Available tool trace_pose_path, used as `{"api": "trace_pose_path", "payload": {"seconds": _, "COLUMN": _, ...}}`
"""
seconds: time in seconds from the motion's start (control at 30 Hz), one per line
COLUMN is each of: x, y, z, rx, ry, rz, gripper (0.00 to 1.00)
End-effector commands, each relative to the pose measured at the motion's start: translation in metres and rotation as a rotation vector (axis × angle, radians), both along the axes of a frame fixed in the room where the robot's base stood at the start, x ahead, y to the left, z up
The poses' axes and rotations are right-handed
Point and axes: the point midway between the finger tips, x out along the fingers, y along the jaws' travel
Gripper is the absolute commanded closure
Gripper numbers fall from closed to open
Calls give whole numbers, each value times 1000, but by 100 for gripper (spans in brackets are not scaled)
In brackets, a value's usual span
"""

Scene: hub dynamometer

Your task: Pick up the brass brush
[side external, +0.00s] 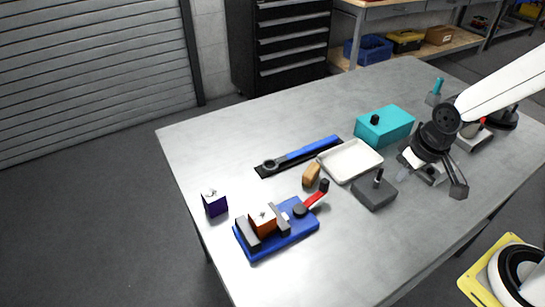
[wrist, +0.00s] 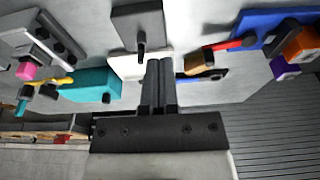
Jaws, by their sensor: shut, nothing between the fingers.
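The likely brass brush is a small tan-brown block (side external: 311,174) lying on the grey table, between the blue-handled wrench and the red-levered blue fixture. Its bristles are too small to make out. It also shows in the wrist view (wrist: 198,62), right of my fingers. My gripper (side external: 404,168) is above the table, to the right of the white tray and apart from the brush. In the wrist view my gripper's two fingers (wrist: 158,64) are together with nothing between them, in front of part of the tray.
Near the brush are a white tray (side external: 351,160), a dark block with a knob (side external: 374,194), a wrench (side external: 310,152) and a blue fixture (side external: 290,236). A teal box (side external: 386,128) stands behind the tray. A purple block (side external: 215,204) stands at left. The front right table is clear.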

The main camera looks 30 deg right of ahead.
Motion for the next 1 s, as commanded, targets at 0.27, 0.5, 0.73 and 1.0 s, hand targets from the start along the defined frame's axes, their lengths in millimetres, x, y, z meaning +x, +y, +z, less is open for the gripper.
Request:
{"api": "trace_pose_path", "payload": {"seconds": 0.27, "x": 0, "y": 0, "z": 0, "rx": 0, "ry": 0, "rz": 0, "gripper": 100}}
{"api": "trace_pose_path", "payload": {"seconds": 0.5, "x": 0, "y": 0, "z": 0, "rx": 0, "ry": 0, "rz": 0, "gripper": 30}}
{"api": "trace_pose_path", "payload": {"seconds": 0.73, "x": 0, "y": 0, "z": 0, "rx": 0, "ry": 0, "rz": 0, "gripper": 15}}
{"api": "trace_pose_path", "payload": {"seconds": 1.0, "x": 5, "y": 1, "z": 0, "rx": -8, "ry": 4, "rz": 36, "gripper": 15}}
